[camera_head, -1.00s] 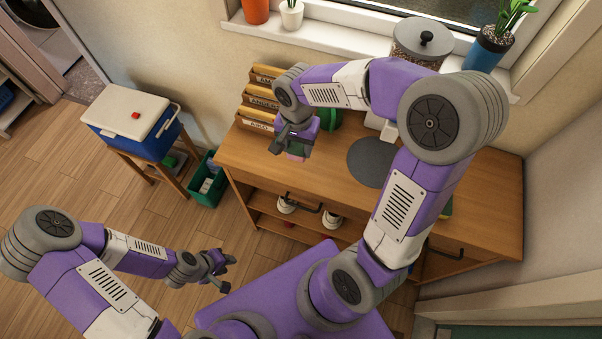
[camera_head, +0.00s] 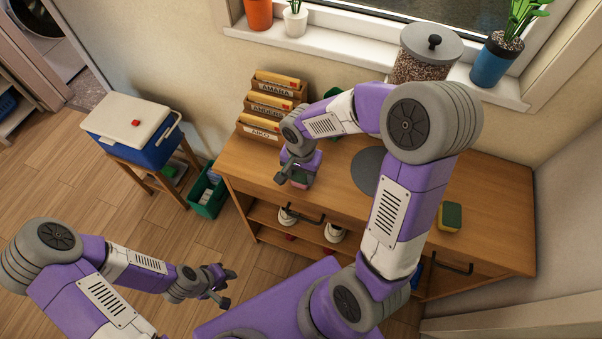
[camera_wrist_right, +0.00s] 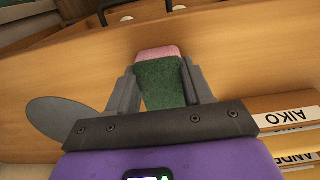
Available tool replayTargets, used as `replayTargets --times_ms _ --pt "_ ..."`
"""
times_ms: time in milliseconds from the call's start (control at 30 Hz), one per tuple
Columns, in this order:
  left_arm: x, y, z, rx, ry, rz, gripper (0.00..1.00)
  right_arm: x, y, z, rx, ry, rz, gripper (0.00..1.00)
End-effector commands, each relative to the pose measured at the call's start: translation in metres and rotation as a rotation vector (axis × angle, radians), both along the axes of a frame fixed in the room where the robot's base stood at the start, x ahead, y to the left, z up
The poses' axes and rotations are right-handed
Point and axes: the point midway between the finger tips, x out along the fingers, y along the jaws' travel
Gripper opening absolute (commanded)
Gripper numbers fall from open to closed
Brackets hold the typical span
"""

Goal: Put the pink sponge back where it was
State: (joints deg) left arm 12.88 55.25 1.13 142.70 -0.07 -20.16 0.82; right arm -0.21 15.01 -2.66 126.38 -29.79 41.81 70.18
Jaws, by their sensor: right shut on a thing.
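The pink sponge (camera_wrist_right: 158,54), with a green side facing the camera, is between the fingers of my right gripper (camera_wrist_right: 162,88) in the right wrist view. That gripper is shut on it. In the head view my right gripper (camera_head: 297,178) is over the left part of the wooden cabinet top (camera_head: 330,182), near the front edge. The sponge is mostly hidden there, and I cannot tell whether it touches the wood. My left gripper (camera_head: 222,285) hangs over the floor at the lower left, apart from everything. Its fingers look spread and empty.
A yellow and green sponge (camera_head: 450,217) lies on the cabinet's right side. A dark round mat (camera_head: 370,170) lies mid-top. Name-labelled letter holders (camera_head: 268,105) stand at the back left. A blue cooler (camera_head: 140,125) and a green bin (camera_head: 207,192) stand left of the cabinet.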

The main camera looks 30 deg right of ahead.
Motion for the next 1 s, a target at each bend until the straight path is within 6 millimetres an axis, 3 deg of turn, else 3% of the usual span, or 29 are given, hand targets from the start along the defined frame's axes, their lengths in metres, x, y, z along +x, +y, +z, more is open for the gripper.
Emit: replayTargets --times_ms 167,200,333,733,1000 --pt "0.000 0.000 -0.005 0.000 0.000 0.000 0.34 0.000 0.000 -0.005 0.000 0.000 0.001 0.17" --pt "0.000 0.000 -0.004 0.000 0.000 0.000 0.34 0.000 0.000 -0.004 0.000 0.000 0.001 0.56" --pt "0.000 0.000 -0.003 0.000 0.000 0.000 0.34 0.000 0.000 -0.003 0.000 0.000 0.001 0.76" --pt "0.000 0.000 0.003 0.000 0.000 0.000 0.34 0.000 0.000 0.004 0.000 0.000 0.001 0.76" --pt "0.000 0.000 0.022 0.000 0.000 0.000 0.34 0.001 0.000 0.061 0.000 -0.006 0.002 0.76"
